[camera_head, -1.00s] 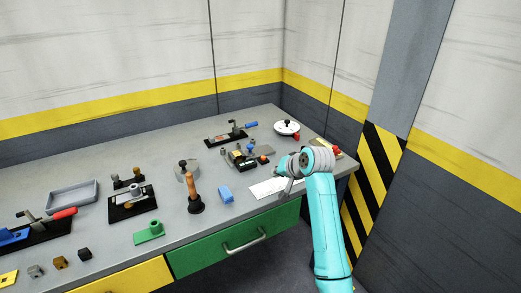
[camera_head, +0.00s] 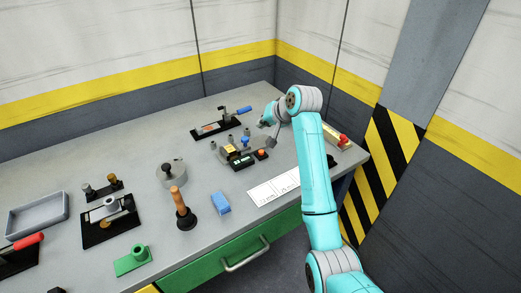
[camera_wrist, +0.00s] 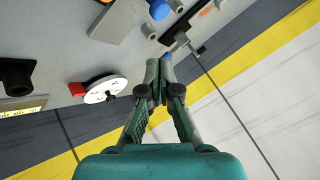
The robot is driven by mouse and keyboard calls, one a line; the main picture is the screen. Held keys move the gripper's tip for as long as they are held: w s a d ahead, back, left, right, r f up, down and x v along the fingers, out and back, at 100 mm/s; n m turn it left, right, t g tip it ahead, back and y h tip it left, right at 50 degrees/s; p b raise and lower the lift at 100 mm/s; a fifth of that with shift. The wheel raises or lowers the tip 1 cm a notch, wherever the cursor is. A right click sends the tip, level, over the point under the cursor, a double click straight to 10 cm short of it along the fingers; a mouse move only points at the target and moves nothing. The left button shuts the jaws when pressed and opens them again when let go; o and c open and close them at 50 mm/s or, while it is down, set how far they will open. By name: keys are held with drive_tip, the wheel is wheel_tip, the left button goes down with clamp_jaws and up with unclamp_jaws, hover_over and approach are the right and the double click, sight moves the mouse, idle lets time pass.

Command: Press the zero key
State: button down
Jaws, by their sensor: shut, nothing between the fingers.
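A small device with a green-lit display (camera_head: 242,162) stands at the right part of the bench. An orange-red button (camera_head: 261,153) on a dark base sits beside it. No key marking is legible, so I cannot tell which part is the zero key. My gripper (camera_head: 264,123) is above the bench, behind and right of the device, and its fingers are hard to make out there. In the wrist view my gripper (camera_wrist: 159,66) is shut and empty, its tips overlapping a blue handle end (camera_wrist: 167,58). The display is not recognisable in the wrist view.
A toggle clamp (camera_head: 217,127) stands behind the device. A white disc (camera_wrist: 104,90) with a red part lies left of my fingers in the wrist view. A printed sheet (camera_head: 272,192), a blue block (camera_head: 220,203) and a plunger-like tool (camera_head: 182,210) stand nearer. Walls close the back and right.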

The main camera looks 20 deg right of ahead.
sight(263, 152)
drive_tip(key=shift+f, duration=4.4)
drive_tip(key=shift+f, duration=0.15)
drive_tip(key=shift+f, duration=0.25)
drive_tip(key=shift+f, duration=0.5)
drive_tip(key=shift+r, duration=0.9)
